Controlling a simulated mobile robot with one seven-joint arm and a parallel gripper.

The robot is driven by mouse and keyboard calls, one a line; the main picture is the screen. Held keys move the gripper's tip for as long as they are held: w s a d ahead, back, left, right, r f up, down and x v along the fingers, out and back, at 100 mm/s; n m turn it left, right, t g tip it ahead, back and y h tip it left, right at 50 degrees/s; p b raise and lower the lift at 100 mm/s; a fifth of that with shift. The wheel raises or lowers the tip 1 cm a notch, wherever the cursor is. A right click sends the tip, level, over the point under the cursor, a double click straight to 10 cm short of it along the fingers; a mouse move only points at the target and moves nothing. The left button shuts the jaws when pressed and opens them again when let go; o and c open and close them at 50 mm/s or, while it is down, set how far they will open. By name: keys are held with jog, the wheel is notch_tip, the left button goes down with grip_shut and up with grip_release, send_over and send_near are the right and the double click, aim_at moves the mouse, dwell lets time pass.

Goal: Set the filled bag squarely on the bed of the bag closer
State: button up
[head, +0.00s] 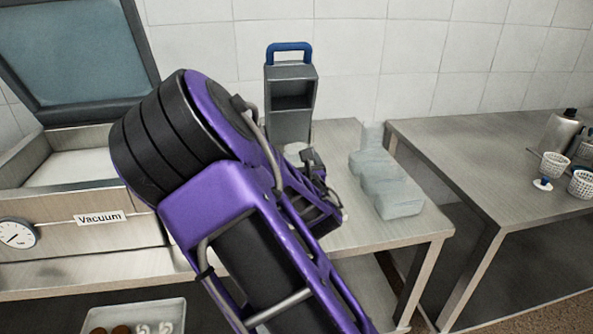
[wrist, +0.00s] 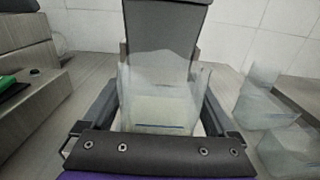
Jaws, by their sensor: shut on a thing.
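A grey upright device with a blue handle (head: 290,92), apparently the bag closer, stands at the back of the table. Its dark grey body also shows in the wrist view (wrist: 165,30), straight beyond my gripper. A translucent bag with pale contents and a blue line (wrist: 162,112) is between my fingers (wrist: 160,95) in the wrist view, upright in front of the device. My gripper (head: 322,195) is shut on it. In the head view my arm hides most of the bag. Whether its base touches the bed is hidden.
Several translucent bags (head: 388,185) stand on the table right of my gripper. A large machine labelled Vacuum (head: 95,230) with a raised lid is on the left. A second table (head: 460,150) with small white baskets (head: 555,165) is on the right. A tiled wall stands behind.

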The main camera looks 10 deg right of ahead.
jog(key=shift+f+b, duration=0.35)
jog(key=shift+f, duration=1.15)
jog(key=shift+f, duration=0.15)
jog(key=shift+f, duration=0.15)
jog(key=o, duration=1.1)
jog(key=shift+o, duration=0.2)
jog(key=shift+r, duration=0.2)
